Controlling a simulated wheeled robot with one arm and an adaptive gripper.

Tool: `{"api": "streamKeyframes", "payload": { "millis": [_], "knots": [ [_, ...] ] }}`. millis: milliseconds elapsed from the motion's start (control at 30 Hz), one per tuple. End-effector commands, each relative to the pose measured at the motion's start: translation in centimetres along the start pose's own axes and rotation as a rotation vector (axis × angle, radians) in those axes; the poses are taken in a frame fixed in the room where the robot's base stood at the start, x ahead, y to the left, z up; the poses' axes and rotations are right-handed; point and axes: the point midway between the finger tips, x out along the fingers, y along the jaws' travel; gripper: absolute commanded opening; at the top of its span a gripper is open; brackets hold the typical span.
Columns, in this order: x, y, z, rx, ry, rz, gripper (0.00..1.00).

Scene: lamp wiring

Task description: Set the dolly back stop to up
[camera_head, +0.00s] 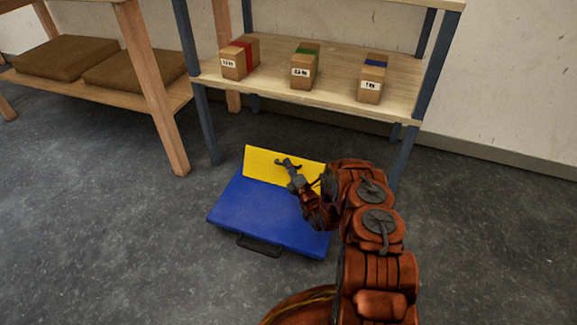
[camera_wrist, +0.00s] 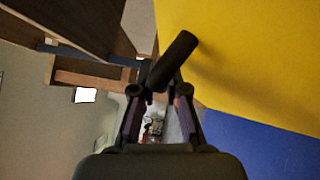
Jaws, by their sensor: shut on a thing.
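The dolly has a blue deck (camera_head: 262,213) flat on the floor and a yellow back stop (camera_head: 262,165) along its far edge. The back stop looks raised from the deck; its exact tilt is hard to tell. A short dark bar handle (camera_head: 288,163) is on the yellow panel. My gripper (camera_head: 292,172) reaches from the right and is shut on this handle. In the wrist view, the handle (camera_wrist: 173,61) sits between the fingertips of my gripper (camera_wrist: 160,90), with the yellow back stop (camera_wrist: 255,50) and blue deck (camera_wrist: 260,148) at the right.
A shelf unit (camera_head: 320,85) with blue posts stands behind the dolly and holds three cartons. A wooden table (camera_head: 150,85) with brown slabs on its lower shelf stands at the left. A black handle (camera_head: 260,245) is at the deck's near edge. Floor in front is clear.

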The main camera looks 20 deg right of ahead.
Motion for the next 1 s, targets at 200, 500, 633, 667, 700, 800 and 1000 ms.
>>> {"api": "streamKeyframes", "payload": {
  "millis": [200, 500, 633, 667, 700, 800, 1000],
  "knots": [
    [-0.3, -0.4, 0.3, 0.001, -0.008, -0.009, 0.0],
    [-0.1, -0.2, 0.0, 0.001, -0.001, -0.005, 0.25],
    [-0.1, -0.2, -0.1, 0.001, 0.0, -0.004, 0.25],
    [-0.1, -0.2, 0.0, 0.001, 0.0, -0.004, 0.25],
    [-0.3, -0.2, 0.0, 0.001, 0.0, -0.004, 0.25],
    [-0.9, -0.2, 0.0, 0.001, 0.001, -0.005, 0.25],
    [-4.0, -0.3, 0.2, 0.001, -0.004, -0.009, 0.25]
  ]
}}
